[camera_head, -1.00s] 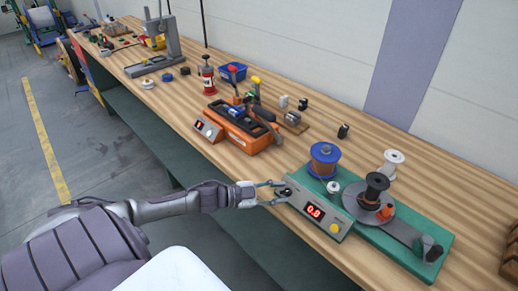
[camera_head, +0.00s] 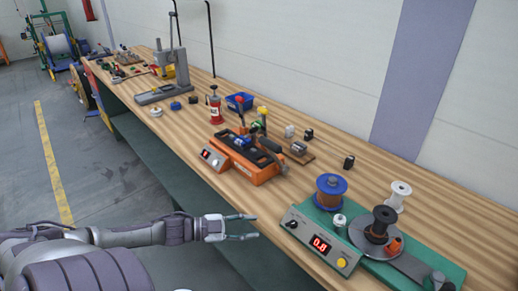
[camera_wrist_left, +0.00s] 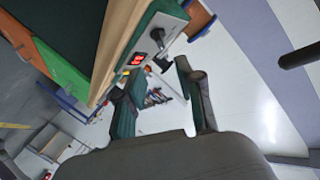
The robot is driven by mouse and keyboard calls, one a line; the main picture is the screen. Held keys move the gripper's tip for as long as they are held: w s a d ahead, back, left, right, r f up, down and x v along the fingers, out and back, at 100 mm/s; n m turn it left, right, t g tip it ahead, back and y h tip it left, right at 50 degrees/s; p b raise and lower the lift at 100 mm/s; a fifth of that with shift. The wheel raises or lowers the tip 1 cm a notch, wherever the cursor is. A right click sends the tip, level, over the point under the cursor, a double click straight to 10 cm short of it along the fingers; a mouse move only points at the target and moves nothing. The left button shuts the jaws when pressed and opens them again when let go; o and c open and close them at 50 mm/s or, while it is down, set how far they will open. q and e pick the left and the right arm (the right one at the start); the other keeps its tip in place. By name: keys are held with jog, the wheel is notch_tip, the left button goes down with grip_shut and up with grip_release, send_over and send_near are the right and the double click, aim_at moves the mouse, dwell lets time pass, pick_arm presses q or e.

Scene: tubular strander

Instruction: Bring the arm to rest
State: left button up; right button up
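My left gripper (camera_head: 246,227) is open and empty. It is in front of the bench edge, to the left of the winding device and apart from it. In the left wrist view its two fingers (camera_wrist_left: 160,100) are spread with nothing between them. The winding device has a grey control box (camera_head: 318,243) with a black knob, a yellow button and a red display reading 0.8. The control box also shows in the left wrist view (camera_wrist_left: 150,45), tilted. My right gripper is not in view.
The wooden bench (camera_head: 215,115) runs from far left to front right.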

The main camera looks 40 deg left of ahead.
pick_arm(q)
jog(key=s+a+f+n+y, duration=0.1)
jog(key=a+f+n+y, duration=0.2)
jog(key=f, duration=0.4)
jog(key=s+a+f+n+y, duration=0.2)
jog(key=a+f+y, duration=0.15)
jog(key=f, duration=0.35)
jog(key=s+f+n+g+y, duration=0.2)
jog(key=s+f, duration=0.3)
jog(key=f, duration=0.3)
jog(key=s+f+n+g+y, duration=0.15)
jog(key=s+f, duration=0.25)
jog(key=f, duration=0.4)
jog(key=s+d+f+n+g, duration=0.1)
jog(key=s+d+f+g, duration=0.3)
jog(key=s+d+f, duration=0.4)
jog(key=s+d+f+n+g, duration=0.1)
jog(key=s+d+f+g, duration=0.3)
jog(key=s+d+f, duration=0.5)
jog(key=s+d, duration=0.5)
jog(key=shift+d+g+h, duration=0.2)
jog(key=shift+g+h, duration=0.15)
jog(key=shift+h, duration=0.05)
